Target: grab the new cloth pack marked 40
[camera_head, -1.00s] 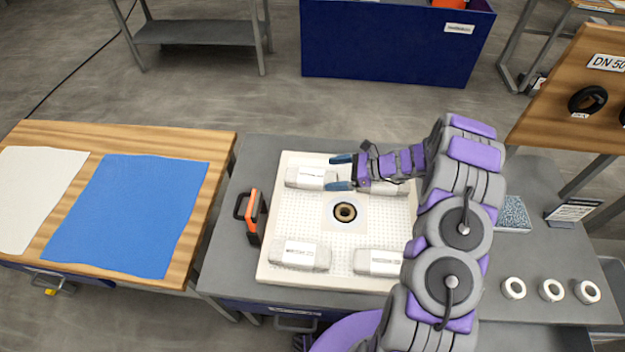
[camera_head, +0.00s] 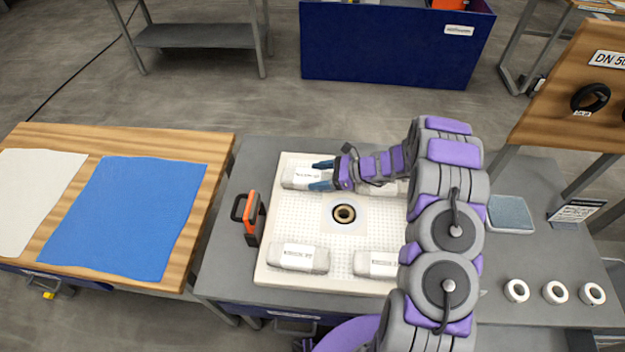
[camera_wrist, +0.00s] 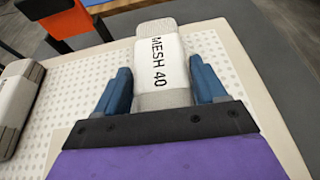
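The cloth pack marked MESH 40 (camera_wrist: 160,65) is a pale grey block with a white band. It lies at the back left of the perforated white tray (camera_head: 317,222), where it also shows in the head view (camera_head: 298,177). My gripper (camera_head: 322,176) reaches it from the right. The pack still appears to rest on the tray.
Other packs lie at the tray's front left (camera_head: 298,257) and front right (camera_head: 376,264); one at the back right is partly behind my arm. A dark ring (camera_head: 344,213) sits mid-tray. An orange-and-black handled object (camera_head: 250,218) stands at the tray's left edge.

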